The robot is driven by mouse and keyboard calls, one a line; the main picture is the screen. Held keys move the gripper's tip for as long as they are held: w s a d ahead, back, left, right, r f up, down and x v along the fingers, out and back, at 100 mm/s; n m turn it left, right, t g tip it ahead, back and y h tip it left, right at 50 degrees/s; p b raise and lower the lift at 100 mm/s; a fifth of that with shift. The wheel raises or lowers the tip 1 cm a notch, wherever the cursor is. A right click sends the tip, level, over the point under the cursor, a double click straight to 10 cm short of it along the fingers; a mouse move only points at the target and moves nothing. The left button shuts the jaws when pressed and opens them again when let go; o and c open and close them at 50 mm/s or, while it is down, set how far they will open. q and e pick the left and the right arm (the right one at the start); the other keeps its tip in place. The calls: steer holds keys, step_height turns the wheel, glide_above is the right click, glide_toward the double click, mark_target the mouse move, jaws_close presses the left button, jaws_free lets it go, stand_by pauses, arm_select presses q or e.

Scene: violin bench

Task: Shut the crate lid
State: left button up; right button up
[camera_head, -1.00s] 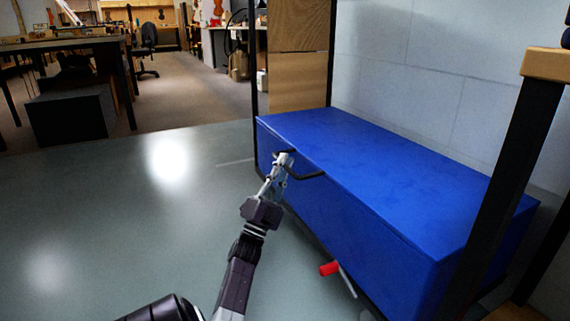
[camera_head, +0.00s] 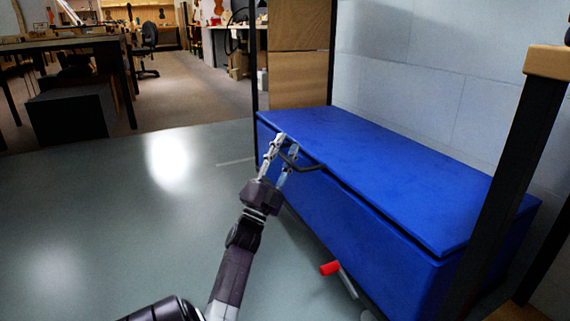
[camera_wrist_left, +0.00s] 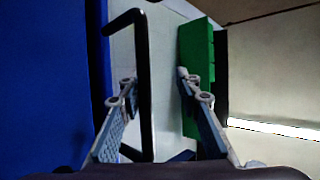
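The blue crate (camera_head: 370,240) stands against the wall in the head view. Its blue lid (camera_head: 400,180) lies almost level, with a narrow dark gap under its front edge towards the near right. A black bar handle (camera_head: 305,167) sticks out from the front near the far left end. My left gripper (camera_head: 280,146) is at the handle with its fingers apart. In the left wrist view the handle bar (camera_wrist_left: 143,85) runs between the two open fingers (camera_wrist_left: 157,78); I cannot tell whether either touches it. My right gripper is not in view.
A red piece on a grey rod (camera_head: 330,268) sits low at the crate's front. A dark post (camera_head: 510,150) stands at the near right. A green block (camera_wrist_left: 197,75) shows beside the fingers in the left wrist view. The grey floor (camera_head: 120,220) left of the crate is clear.

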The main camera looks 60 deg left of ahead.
arm_select(q)
step_height(320, 180, up, 4)
steer(key=shift+d+r, duration=0.1)
steer(key=shift+r, duration=0.1)
steer(key=shift+f, duration=0.1)
